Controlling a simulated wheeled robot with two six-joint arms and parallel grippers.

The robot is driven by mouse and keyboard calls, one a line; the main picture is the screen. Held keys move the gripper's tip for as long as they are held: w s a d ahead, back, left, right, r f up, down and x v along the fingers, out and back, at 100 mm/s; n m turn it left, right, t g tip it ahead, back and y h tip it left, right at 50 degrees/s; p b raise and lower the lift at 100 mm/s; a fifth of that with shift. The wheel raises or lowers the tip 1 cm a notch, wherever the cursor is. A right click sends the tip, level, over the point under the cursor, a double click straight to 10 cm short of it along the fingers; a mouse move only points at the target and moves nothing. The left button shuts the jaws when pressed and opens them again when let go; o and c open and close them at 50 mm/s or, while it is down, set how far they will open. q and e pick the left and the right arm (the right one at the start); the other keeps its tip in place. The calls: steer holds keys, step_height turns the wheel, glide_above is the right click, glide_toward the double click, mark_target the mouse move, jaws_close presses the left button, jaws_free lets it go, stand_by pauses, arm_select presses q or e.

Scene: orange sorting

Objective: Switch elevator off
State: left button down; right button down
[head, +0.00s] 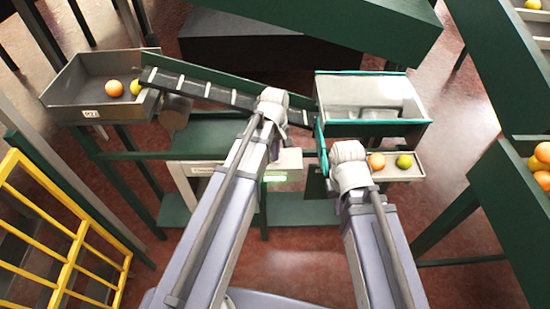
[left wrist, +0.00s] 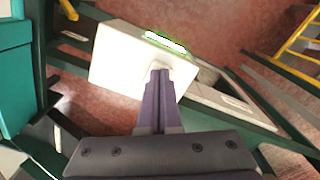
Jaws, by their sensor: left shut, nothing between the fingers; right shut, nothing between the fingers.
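A pale control box (head: 286,160) with a lit green strip (head: 276,178) stands low behind my left arm in the head view. The box (left wrist: 112,58) and its glowing green strip (left wrist: 166,41) also show in the left wrist view. My left gripper (left wrist: 160,73) is shut and empty, its fingertips in front of the box face just below the strip. The fingertips cover part of that face, and I cannot tell whether they touch it. My left forearm hides this gripper in the head view. My right gripper is hidden behind its own arm.
A dark sloping conveyor (head: 215,93) joins a grey tray (head: 70,92) holding oranges to a clear-topped teal bin (head: 372,98). A small tray (head: 402,174) with fruit lies below the bin. A yellow rail (head: 65,240) stands left, green frames right.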

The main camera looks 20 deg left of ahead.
arm_select(q)
steer(key=shift+f+b, duration=0.3)
steer(key=shift+f, duration=0.05)
steer(key=shift+r, duration=0.25)
step_height(320, 180, up, 7)
steer(key=p, duration=0.7)
steer(key=shift+f, duration=0.1)
steer(key=shift+f, duration=0.1)
